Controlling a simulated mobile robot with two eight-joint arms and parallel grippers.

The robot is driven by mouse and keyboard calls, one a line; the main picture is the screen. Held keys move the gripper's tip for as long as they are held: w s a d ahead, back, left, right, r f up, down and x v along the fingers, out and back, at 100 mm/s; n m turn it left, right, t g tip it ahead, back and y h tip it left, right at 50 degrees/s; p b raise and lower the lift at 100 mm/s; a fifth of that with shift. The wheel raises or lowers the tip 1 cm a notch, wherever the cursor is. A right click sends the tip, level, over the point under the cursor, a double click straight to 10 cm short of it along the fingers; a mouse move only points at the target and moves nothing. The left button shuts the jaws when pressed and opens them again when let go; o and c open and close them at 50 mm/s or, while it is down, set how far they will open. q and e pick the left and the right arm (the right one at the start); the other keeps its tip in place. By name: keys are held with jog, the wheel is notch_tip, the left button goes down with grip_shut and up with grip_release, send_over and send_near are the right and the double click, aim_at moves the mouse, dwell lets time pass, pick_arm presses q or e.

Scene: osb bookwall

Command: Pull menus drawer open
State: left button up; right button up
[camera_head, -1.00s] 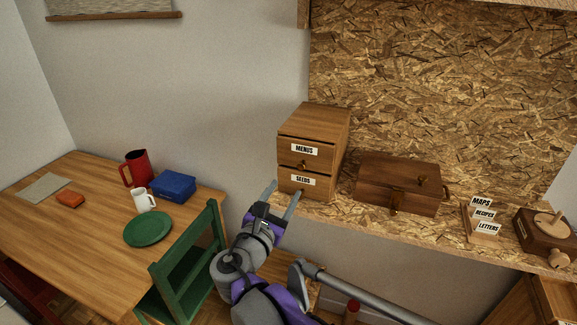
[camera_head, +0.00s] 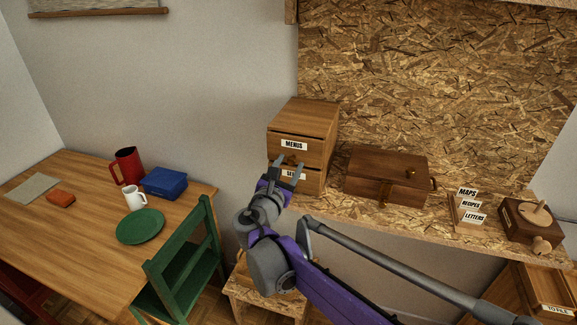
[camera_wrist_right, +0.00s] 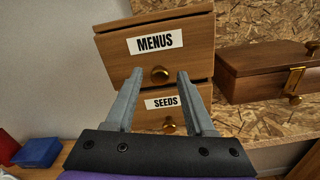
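The wooden two-drawer box stands at the left end of the OSB shelf. Its upper MENUS drawer (camera_head: 311,150) carries a white label and a brass knob, and looks closed. The MENUS drawer front (camera_wrist_right: 199,60) and its knob (camera_wrist_right: 160,74) also show in the right wrist view. The lower SEEDS drawer (camera_wrist_right: 193,103) is partly behind my fingers. My right gripper (camera_head: 288,160) is open and empty in front of the box. In the right wrist view its fingertips (camera_wrist_right: 158,77) appear on either side of the MENUS knob; contact cannot be told. My left gripper is not in view.
A dark wooden chest (camera_head: 370,175) stands right of the drawer box. A card holder (camera_head: 466,213) and a wooden grinder (camera_head: 530,222) are farther right. A green chair (camera_head: 185,265) and the dining table (camera_head: 75,235) are at left.

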grip_shut()
dwell(1.2)
